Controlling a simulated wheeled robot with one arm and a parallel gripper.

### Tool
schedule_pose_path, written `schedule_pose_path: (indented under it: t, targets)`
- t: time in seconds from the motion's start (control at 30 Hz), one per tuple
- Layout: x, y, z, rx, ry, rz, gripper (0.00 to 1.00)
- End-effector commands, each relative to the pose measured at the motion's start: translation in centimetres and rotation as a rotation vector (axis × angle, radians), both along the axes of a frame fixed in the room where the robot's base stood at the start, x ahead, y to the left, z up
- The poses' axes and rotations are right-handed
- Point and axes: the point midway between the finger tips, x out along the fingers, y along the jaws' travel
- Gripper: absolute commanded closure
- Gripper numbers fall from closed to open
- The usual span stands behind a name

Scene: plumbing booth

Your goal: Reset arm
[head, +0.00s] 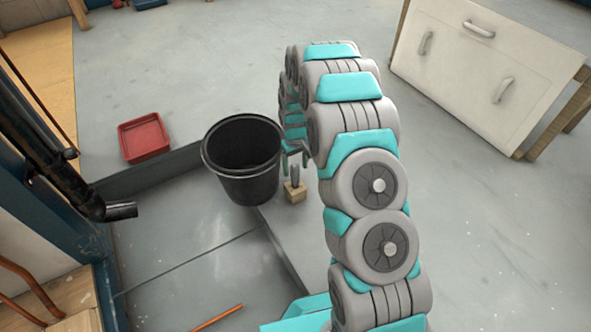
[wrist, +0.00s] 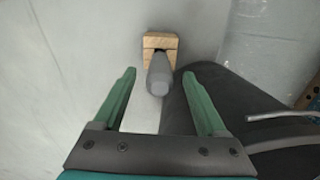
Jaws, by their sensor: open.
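My arm arches up and over in the head view, and my gripper (head: 295,160) hangs beside the black bucket (head: 245,187). In the wrist view my gripper (wrist: 159,74) is open, with its two green fingers apart. A grey rounded piece (wrist: 159,82) on a small wooden block (wrist: 160,42) shows between and beyond the fingertips, with nothing seen gripped. In the head view the grey piece (head: 294,174) stands upright on the wooden block (head: 295,192), just below my gripper. The bucket's dark side (wrist: 225,110) fills the right of the wrist view, close to the right finger.
A red tray (head: 144,138) lies on the floor left of the bucket. A dark pipe (head: 115,211) juts from the frame at the left. An orange-brown pipe (head: 218,318) lies at the front. A white cabinet (head: 480,65) stands at the upper right. Floor right of my arm is clear.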

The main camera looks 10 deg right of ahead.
Motion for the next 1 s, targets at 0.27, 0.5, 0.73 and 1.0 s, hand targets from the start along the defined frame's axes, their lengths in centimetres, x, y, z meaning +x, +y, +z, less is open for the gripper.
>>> schedule_pose_path:
  t: [0.27,0.5,0.73,1.0]
  targets:
    - [0.0,0.0,4.5,0.0,0.0,0.0,0.26]
    - [-0.1,0.0,5.4,0.0,0.001,-0.001,0.26]
    - [-2.4,0.2,10.5,0.003,0.008,-0.019,0.26]
    - [-8.9,0.4,20.1,0.005,0.035,-0.062,0.26]
